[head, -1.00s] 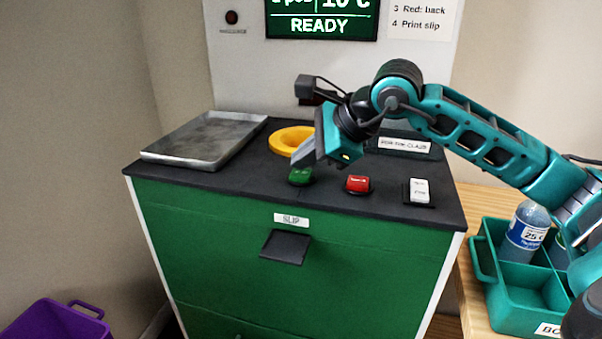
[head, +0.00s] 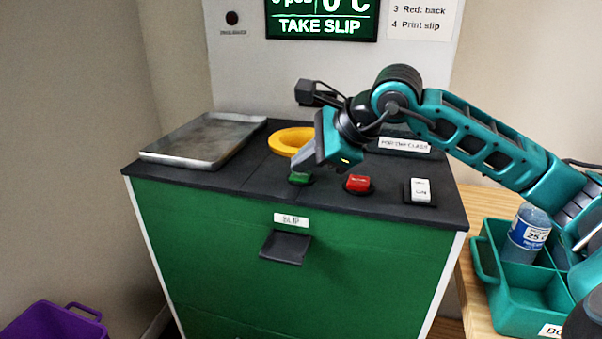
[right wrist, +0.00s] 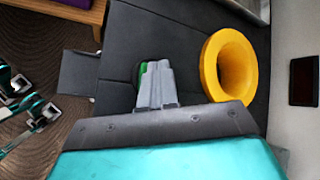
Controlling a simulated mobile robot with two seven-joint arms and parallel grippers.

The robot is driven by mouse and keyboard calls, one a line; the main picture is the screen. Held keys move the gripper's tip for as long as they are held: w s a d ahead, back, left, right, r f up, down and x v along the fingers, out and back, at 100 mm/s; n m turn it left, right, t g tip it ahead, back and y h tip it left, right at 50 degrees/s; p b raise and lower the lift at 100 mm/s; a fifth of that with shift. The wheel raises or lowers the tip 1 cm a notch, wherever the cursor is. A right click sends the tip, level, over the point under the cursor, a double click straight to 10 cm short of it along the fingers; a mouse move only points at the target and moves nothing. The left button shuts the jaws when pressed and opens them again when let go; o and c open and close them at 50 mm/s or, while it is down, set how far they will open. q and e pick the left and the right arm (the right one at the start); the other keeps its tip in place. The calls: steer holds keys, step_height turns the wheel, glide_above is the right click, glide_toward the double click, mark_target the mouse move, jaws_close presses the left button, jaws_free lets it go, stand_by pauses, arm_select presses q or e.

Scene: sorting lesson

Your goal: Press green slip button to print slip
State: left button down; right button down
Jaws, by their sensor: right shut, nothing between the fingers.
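The green slip button (head: 300,178) is on the front edge of the black counter top, left of the red button. My right gripper (head: 301,164) is shut and empty, its fingertips down at the green button and partly covering it. In the right wrist view the shut fingers (right wrist: 157,82) lie over the green button (right wrist: 142,72), with only its edge showing; whether they touch is hard to tell. The screen (head: 321,18) reads "TAKE SLIP". Below the slip label (head: 291,220), the dark slip tray (head: 285,247) shows no clear paper. My left gripper is not in view.
A red button (head: 358,184) and a white switch (head: 420,190) are to the right. A yellow ring (head: 290,141) lies behind the gripper, a metal tray (head: 205,141) at left. A teal crate (head: 512,312) with a bottle (head: 528,232) stands at right, a purple bin (head: 50,325) lower left.

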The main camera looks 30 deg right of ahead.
mark_target(306, 176)
stand_by(0.4)
steer(key=shift+r+p, duration=0.65)
steer(key=shift+r, duration=0.2)
steer(key=shift+r, duration=0.1)
step_height(306, 176, up, 5)
steer(key=p, duration=0.4)
stand_by(0.7)
